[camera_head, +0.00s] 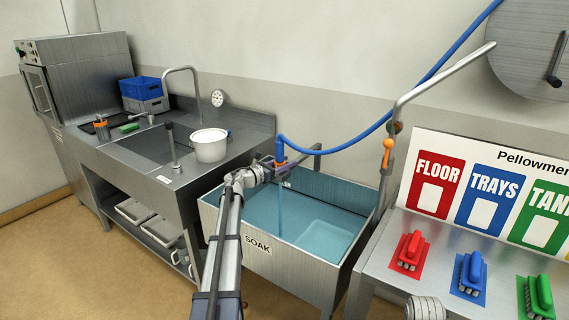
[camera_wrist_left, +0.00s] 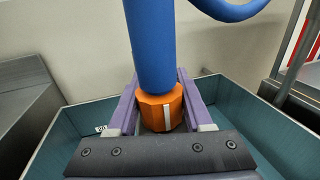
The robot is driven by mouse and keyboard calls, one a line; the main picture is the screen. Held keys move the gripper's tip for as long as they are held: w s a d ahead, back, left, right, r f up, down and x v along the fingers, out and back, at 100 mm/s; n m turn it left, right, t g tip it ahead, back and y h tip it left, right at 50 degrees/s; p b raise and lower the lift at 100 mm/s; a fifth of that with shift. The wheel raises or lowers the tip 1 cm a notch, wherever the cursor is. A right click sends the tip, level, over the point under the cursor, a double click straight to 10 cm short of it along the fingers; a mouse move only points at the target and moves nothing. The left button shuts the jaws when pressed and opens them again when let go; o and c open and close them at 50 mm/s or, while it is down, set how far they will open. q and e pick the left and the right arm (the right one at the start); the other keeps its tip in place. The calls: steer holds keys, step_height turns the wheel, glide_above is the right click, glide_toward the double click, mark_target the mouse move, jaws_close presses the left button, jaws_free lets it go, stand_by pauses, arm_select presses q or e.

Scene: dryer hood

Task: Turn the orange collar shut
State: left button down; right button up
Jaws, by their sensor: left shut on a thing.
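The orange collar (camera_wrist_left: 160,112) sits at the lower end of the blue hose (camera_wrist_left: 152,50). A white upright line marks its near side, right of its middle. My left gripper (camera_head: 274,168) is shut on the collar, with one purple finger on each side in the left wrist view. In the head view the collar is mostly hidden by the gripper. The hose end hangs over the soak sink (camera_head: 258,265), and a thin pale stream falls below it into the blue water.
An orange lever (camera_head: 388,152) hangs on the grey pipe right of the sink. A white pot (camera_head: 209,146) stands on the counter at left. Red, blue and green brushes (camera_head: 410,250) lie on the right bench. The hose arcs to the upper right.

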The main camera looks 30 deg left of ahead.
arm_select(q)
steer(key=shift+d+m+g+h, duration=0.1)
steer(key=shift+m+g+h, duration=0.5)
steer(key=shift+h, duration=0.4)
steer(key=shift+d, duration=0.1)
steer(key=shift+c, duration=1.5)
jaws_free()
steer(key=v, duration=0.8)
steer(key=shift+f, duration=0.1)
